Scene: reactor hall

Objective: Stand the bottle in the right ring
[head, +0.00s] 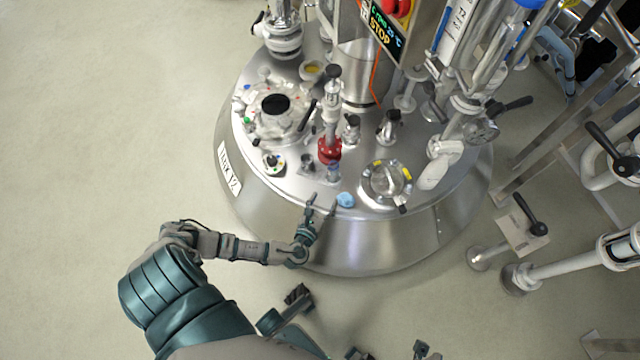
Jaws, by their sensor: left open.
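My left gripper (321,204) is open at the front edge of the steel reactor lid (318,222), its two fingers pointing away from me. Nothing shows clearly between the fingers. A small light-blue object (346,200) lies on the lid just right of the fingertips; I cannot tell what it is. I cannot make out a bottle for certain. I cannot tell which small fitting is the right ring. A small grey fitting (307,160) stands on the lid beyond the fingers, left of a red valve (329,150).
A round hatch (386,180) with yellow marks is right of the gripper. A larger port (275,108) with a dark centre is at the lid's left. A control box (390,30) and pipes crowd the back and right. The floor (100,130) at left is clear.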

